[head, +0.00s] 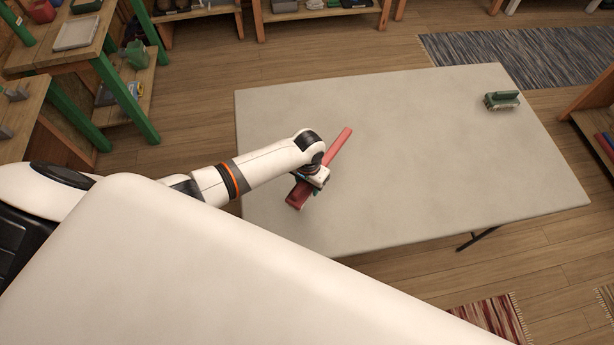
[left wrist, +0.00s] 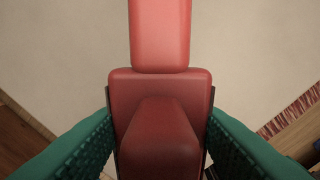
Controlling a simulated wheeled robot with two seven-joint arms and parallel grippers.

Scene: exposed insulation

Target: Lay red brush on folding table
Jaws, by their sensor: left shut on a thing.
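The red brush (head: 339,147) has a long lighter red handle and a darker red head. My left gripper (head: 314,180) is shut on it near the head, over the left part of the folding table (head: 430,140). In the left wrist view the brush (left wrist: 160,105) lies between the two green fingers (left wrist: 160,140), with the handle pointing to the top. I cannot tell whether the brush touches the tabletop. The gripper and wrist hide the brush's middle in the head view. My right gripper is not in view.
A green brush-like object (head: 502,100) sits at the table's far right corner. The middle of the tabletop is bare. Shelves with green posts (head: 125,98) stand at the left. A striped rug (head: 520,55) lies behind the table, and a red one (head: 492,318) in front.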

